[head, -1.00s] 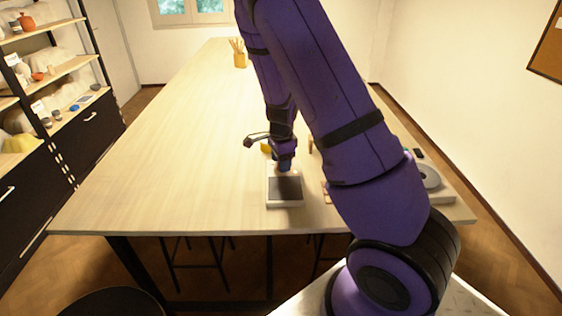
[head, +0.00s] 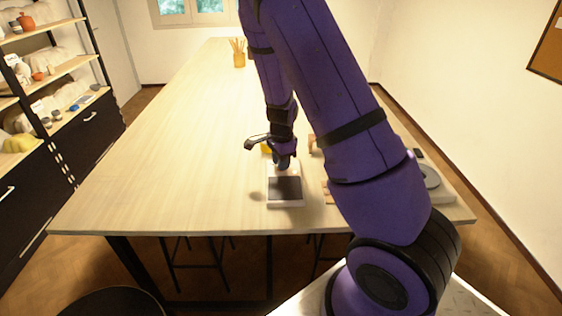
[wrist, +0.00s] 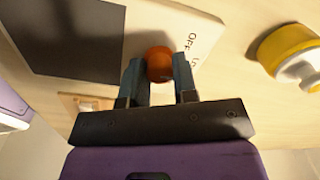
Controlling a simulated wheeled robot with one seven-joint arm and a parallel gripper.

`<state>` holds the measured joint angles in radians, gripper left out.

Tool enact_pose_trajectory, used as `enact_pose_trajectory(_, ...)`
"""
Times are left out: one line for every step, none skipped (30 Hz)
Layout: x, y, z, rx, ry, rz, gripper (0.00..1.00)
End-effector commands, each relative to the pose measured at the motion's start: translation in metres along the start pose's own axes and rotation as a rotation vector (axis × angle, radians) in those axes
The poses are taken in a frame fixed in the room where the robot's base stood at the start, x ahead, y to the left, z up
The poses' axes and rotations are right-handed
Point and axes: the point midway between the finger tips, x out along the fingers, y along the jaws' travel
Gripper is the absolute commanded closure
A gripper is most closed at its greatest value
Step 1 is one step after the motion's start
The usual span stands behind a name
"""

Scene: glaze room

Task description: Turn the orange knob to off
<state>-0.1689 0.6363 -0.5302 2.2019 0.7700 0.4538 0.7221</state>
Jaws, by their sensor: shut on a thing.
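The orange knob (wrist: 159,64) sits on a white panel beside lettering that reads partly as "OFF". My gripper (wrist: 160,80) is shut on the knob, with one finger on each side of it in the wrist view. In the head view my gripper (head: 284,164) points down at the far end of the white device (head: 287,203), which has a dark square plate (wrist: 75,35). The knob is hidden there by the gripper. Part of the lettering is cut off, and I cannot tell which mark the knob points to.
A yellow and white object (wrist: 290,52) stands beside the device. A pot of wooden tools (head: 240,60) is at the table's far end. A grey round-topped device (head: 430,180) is at the table's right edge. The table's left side (head: 170,150) is clear.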

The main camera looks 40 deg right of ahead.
Motion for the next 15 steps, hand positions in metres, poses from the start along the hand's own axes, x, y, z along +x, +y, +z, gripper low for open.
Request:
enact_pose_trajectory(-0.0004, 0.0, -0.0008, -0.027, -0.002, -0.001, 0.97)
enact_pose_trajectory(-0.0004, 0.0001, -0.0009, -0.047, -0.003, -0.001, 0.97)
enact_pose_trajectory(-0.0003, 0.0, -0.0008, -0.078, -0.004, -0.001, 0.97)
enact_pose_trajectory(-0.0004, 0.0, -0.001, -0.101, -0.004, -0.001, 0.97)
enact_pose_trajectory(-0.0004, 0.0, -0.0011, -0.128, -0.005, -0.002, 0.97)
enact_pose_trajectory(-0.0005, 0.0, -0.0012, -0.162, -0.006, -0.002, 0.97)
enact_pose_trajectory(-0.0006, 0.0, -0.0012, -0.19, -0.007, -0.002, 0.97)
enact_pose_trajectory(-0.0006, 0.0001, -0.001, -0.219, -0.008, -0.002, 0.97)
enact_pose_trajectory(-0.0007, 0.0002, -0.0013, -0.255, -0.01, -0.002, 0.97)
enact_pose_trajectory(-0.0007, 0.0002, -0.0012, -0.285, -0.01, -0.002, 0.97)
enact_pose_trajectory(-0.0006, 0.0002, -0.0009, -0.314, -0.012, -0.002, 0.97)
enact_pose_trajectory(-0.0006, 0.0003, -0.0015, -0.351, -0.012, -0.002, 0.97)
enact_pose_trajectory(-0.0005, 0.0003, -0.0012, -0.38, -0.014, -0.002, 0.97)
enact_pose_trajectory(-0.0005, 0.0003, -0.0011, -0.409, -0.014, -0.002, 0.97)
enact_pose_trajectory(-0.0005, 0.0004, -0.0017, -0.446, -0.015, -0.002, 0.97)
